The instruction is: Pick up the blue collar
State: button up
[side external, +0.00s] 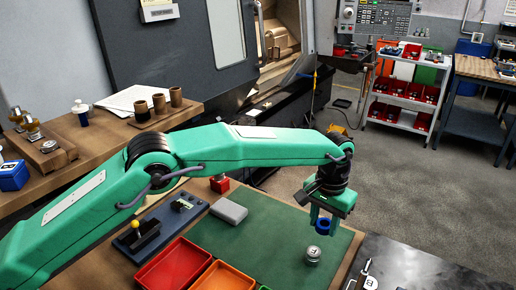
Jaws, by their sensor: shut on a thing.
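The blue collar (323,227) is a small ring held at the tips of my gripper (322,222). My gripper points down and is shut on it. The collar hangs over the right part of the green mat (262,238), and seems to be above its surface. How far above I cannot tell. The fingers hide part of the collar.
A silver round part (313,254) stands on the mat just below the collar. A grey block (229,211), a red tray (172,266) and an orange tray (222,277) lie to the left. A dark metal plate (420,268) is at right. The mat's middle is clear.

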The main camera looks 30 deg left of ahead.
jog(key=shift+s+d+r, duration=0.5)
jog(key=shift+s+r, duration=0.05)
jog(key=shift+s, duration=0.2)
jog(key=shift+s+d+r, duration=0.45)
jog(key=shift+s+r, duration=0.1)
jog(key=shift+s, duration=0.15)
jog(key=shift+a, duration=0.1)
